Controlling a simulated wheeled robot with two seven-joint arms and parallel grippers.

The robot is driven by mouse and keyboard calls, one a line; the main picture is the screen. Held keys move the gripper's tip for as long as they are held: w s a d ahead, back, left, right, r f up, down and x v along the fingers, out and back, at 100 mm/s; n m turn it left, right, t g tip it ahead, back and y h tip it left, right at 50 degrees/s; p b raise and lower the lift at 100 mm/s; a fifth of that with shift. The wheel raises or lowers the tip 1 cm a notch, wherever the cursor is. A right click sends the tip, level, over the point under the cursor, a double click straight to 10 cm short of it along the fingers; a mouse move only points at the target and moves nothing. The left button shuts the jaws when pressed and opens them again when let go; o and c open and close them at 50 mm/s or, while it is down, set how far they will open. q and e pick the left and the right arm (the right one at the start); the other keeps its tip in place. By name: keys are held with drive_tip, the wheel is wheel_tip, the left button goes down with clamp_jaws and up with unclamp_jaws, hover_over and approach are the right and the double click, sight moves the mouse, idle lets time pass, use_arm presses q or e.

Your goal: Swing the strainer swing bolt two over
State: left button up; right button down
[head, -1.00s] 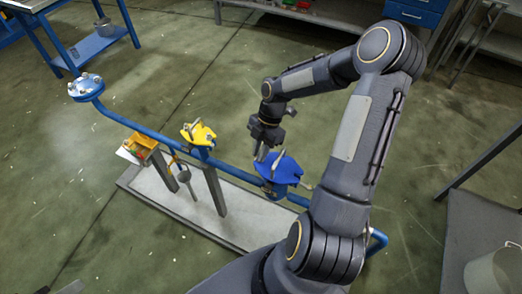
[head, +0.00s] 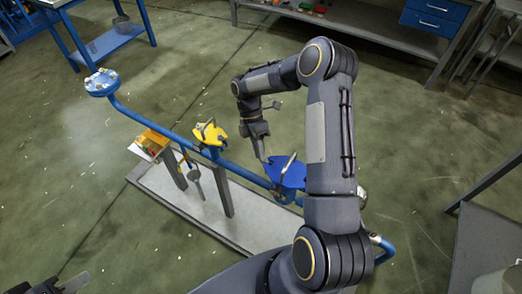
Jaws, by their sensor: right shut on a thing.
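The strainer has a blue cover (head: 290,175) with a grey bar handle (head: 289,165) on top, set on the blue pipe line. My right gripper (head: 263,156) points down at the far left edge of this cover. It is shut on a swing bolt there, which is mostly hidden by the fingers. Swing bolt two cannot be told apart by any marking. My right forearm hides the right side of the strainer. My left gripper (head: 72,284) shows only partly at the bottom left corner, away from the pipe, and its jaw opening is unclear.
A yellow cover (head: 211,134) with a handle stands left of the strainer on the same blue pipe (head: 150,126). A round flange (head: 101,83) ends the pipe at left. Floor behind the pipe is clear.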

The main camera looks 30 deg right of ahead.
idle(0.4)
drive_tip(key=c, duration=1.5)
unclamp_jaws()
drive_tip(key=shift+c, duration=0.2)
drive_tip(key=v, duration=0.8)
drive_tip(key=shift+b, duration=0.4)
drive_tip(key=shift+f, duration=0.1)
